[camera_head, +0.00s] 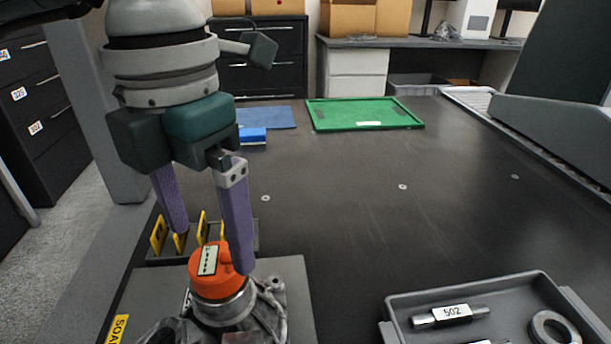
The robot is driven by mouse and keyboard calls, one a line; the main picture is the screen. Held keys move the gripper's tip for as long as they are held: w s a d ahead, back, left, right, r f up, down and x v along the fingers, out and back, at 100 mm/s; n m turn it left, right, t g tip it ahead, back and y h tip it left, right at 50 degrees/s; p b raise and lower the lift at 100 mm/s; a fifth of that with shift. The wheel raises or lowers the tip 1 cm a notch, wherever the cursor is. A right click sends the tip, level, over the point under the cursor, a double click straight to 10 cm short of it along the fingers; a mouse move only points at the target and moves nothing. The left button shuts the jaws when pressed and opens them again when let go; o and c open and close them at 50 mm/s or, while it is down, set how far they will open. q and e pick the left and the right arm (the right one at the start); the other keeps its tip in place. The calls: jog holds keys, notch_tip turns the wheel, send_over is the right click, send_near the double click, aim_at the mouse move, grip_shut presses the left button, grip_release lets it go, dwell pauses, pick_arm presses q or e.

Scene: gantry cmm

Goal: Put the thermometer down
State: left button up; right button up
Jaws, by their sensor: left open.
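My right gripper is not in view.
A rack (158,254) with several yellow pieces lies behind the plate. A grey tray (394,306) with a block marked 502 (452,313) and a ring (552,328) is at the lower right. A green tray (364,113) lies at the back. The dark tabletop's middle is clear.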

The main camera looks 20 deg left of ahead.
aim_at(214, 259)
pick_arm(q)
notch_tip(214, 259, up, 9)
jog(key=shift+r, duration=0.15)
dwell(0.4)
